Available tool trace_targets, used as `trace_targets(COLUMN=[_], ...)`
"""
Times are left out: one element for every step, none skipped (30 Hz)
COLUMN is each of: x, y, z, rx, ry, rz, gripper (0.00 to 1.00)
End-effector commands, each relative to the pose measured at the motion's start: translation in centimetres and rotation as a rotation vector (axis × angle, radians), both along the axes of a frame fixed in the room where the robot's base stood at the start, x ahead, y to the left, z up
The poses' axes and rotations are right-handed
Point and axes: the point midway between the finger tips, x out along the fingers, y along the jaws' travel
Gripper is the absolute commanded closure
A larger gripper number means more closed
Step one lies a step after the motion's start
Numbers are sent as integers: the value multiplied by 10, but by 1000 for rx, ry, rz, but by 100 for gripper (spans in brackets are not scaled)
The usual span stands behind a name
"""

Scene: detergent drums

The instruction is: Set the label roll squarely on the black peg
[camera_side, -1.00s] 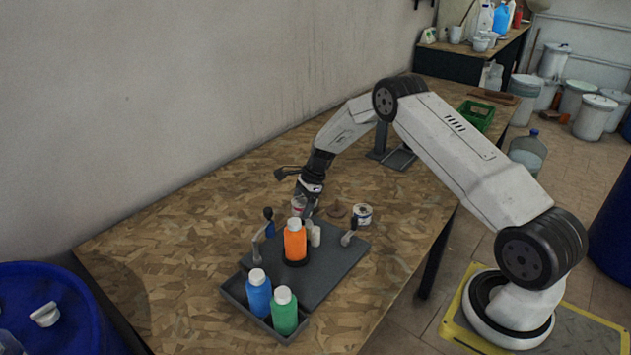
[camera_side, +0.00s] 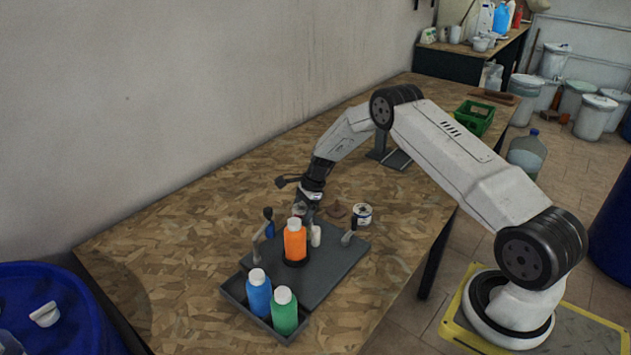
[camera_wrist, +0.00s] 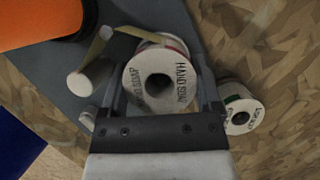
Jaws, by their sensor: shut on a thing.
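My gripper (camera_wrist: 160,90) is shut on the label roll (camera_wrist: 182,88), a white spool marked "HAND SOAP" with a dark centre hole. One finger lies on each side of it in the wrist view. In the side view my gripper (camera_side: 307,212) is low over the far edge of the grey plate, behind the orange bottle. The roll (camera_side: 299,209) shows there as a small pale shape, partly hidden. I cannot make out the black peg in either view, nor tell whether the roll touches anything below.
A white cylinder (camera_side: 316,236) stands beside the orange bottle (camera_side: 295,243) on the grey plate (camera_side: 330,265). Crank-like posts flank them. Blue (camera_side: 259,296) and green (camera_side: 284,314) bottles stand in the front tray.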

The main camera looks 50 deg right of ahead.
Motion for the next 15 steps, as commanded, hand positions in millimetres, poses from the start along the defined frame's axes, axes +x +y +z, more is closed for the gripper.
trace_targets(x=[0, 0, 0, 0, 0, 0, 0, 0, 0, 0, 0, 0, 0, 0, 0], y=[0, 0, 0, 0, 0, 0, 0, 0, 0, 0, 0, 0, 0, 0, 0], z=[-1, -2, -3, -4, -4, -5, -6, -7, -8, -8, -9, -10, -10, -11, -11], rx=[0, 0, 0, 0, 0, 0, 0, 0, 0, 0, 0, 0, 0, 0, 0], ry=[0, 0, -1, -1, -1, -1, -1, -1, -1, -1, -1, -1, -1, -1, -1], rz=[0, 0, 0, 0, 0, 0, 0, 0, 0, 0, 0, 0, 0, 0, 0], gripper=[80, 80, 80, 80, 80, 80, 80, 80, 80, 80, 80, 80, 80, 80, 80])
